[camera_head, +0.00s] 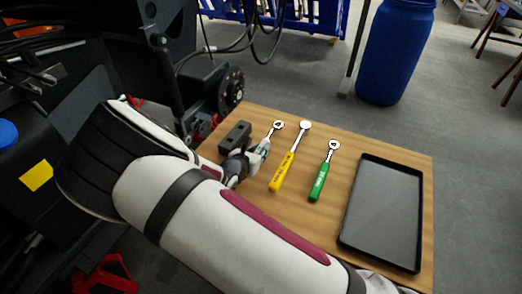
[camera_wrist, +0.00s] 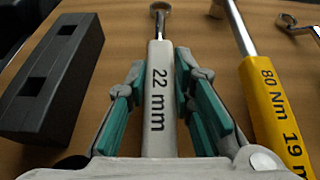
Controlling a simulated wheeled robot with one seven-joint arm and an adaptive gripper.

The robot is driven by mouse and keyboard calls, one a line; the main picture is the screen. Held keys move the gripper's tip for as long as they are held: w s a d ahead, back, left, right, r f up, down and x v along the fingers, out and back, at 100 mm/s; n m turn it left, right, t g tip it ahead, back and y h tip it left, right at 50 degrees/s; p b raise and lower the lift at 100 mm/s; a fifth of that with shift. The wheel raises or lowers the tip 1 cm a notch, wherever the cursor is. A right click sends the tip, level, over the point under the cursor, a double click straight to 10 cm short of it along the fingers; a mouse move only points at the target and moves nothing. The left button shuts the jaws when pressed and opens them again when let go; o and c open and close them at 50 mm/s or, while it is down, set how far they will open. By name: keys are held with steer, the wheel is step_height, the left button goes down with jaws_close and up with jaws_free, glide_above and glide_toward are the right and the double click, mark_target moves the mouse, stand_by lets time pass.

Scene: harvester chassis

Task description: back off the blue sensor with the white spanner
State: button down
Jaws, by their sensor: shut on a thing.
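The white spanner (camera_wrist: 158,100), marked "22 mm", lies lengthwise between my fingers in the wrist view, ring end pointing away. In the head view its ring end (camera_head: 278,124) shows just beyond my gripper (camera_head: 260,149). My gripper, also in the wrist view (camera_wrist: 160,75), is shut on the spanner's handle, low over the wooden table. I cannot pick out the blue sensor for certain. A blue rounded piece (camera_head: 7,133) shows at the left edge of the head view on the dark chassis, cut off by the frame.
A black block with square holes (camera_wrist: 52,85) sits left of the spanner. To the right lie a yellow torque wrench (camera_head: 283,172), a green spanner (camera_head: 319,182) and a black tray (camera_head: 384,210) on the table (camera_head: 340,132). A blue barrel (camera_head: 394,50) stands behind. Dark machinery fills the left.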

steer(key=shift+r, duration=0.15)
step_height(320, 180, up, 10)
steer(key=c, duration=1.9)
jaws_free()
jaws_close()
steer(key=shift+d, duration=0.1)
